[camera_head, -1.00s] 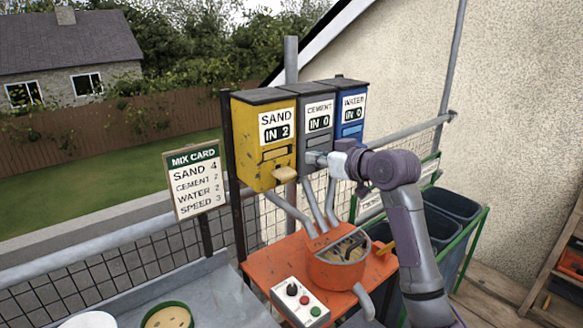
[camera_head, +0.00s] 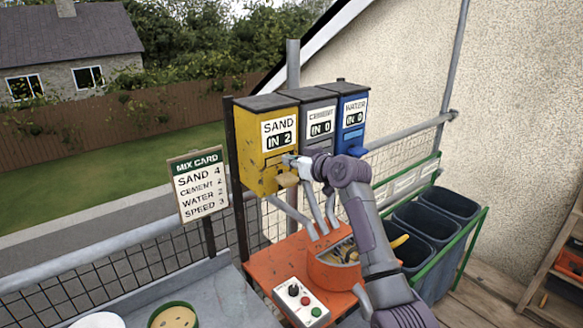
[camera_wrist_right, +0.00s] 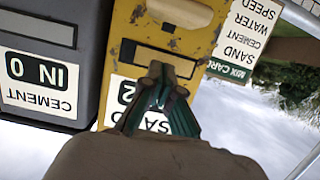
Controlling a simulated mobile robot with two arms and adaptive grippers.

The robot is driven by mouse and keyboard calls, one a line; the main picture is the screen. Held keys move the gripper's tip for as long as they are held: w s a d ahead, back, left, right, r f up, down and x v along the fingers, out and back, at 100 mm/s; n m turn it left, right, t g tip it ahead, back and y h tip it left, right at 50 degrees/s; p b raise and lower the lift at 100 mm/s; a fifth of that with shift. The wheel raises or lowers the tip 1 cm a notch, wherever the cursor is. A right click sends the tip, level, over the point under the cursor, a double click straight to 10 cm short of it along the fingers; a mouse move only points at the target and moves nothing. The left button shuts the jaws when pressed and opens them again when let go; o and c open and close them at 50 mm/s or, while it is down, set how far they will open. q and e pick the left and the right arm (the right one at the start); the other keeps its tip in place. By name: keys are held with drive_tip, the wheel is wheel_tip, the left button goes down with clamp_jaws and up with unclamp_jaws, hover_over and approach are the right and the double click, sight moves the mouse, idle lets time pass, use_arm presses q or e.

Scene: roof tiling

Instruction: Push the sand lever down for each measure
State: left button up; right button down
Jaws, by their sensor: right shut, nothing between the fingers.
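The yellow sand dispenser (camera_head: 258,140) reads IN 2; it also shows upside down in the right wrist view (camera_wrist_right: 122,52). Its tan sand lever (camera_head: 287,180) sticks out low on the front and shows at the top of the right wrist view (camera_wrist_right: 180,11). My right gripper (camera_head: 289,159) is shut and empty, in front of the sand dispenser's slot and just above the lever. In the right wrist view its closed fingertips (camera_wrist_right: 160,72) lie over the dispenser front, apart from the lever in the picture. My left gripper is not in view.
The grey cement dispenser (camera_head: 319,97) and blue water dispenser (camera_head: 353,106) read IN 0. The mix card (camera_head: 199,187) lists sand 4, cement 2, water 2, speed 3. An orange mixer drum (camera_head: 332,274) stands below, beside a button box (camera_head: 300,300).

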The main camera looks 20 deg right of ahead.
sight(286, 179)
drive_tip(key=shift+s+d+f+p, duration=0.15)
drive_tip(key=shift+f+p, duration=0.4)
drive_tip(key=shift+f, duration=1.35)
wheel_tip(286, 179, down, 4)
drive_tip(key=b, duration=0.3)
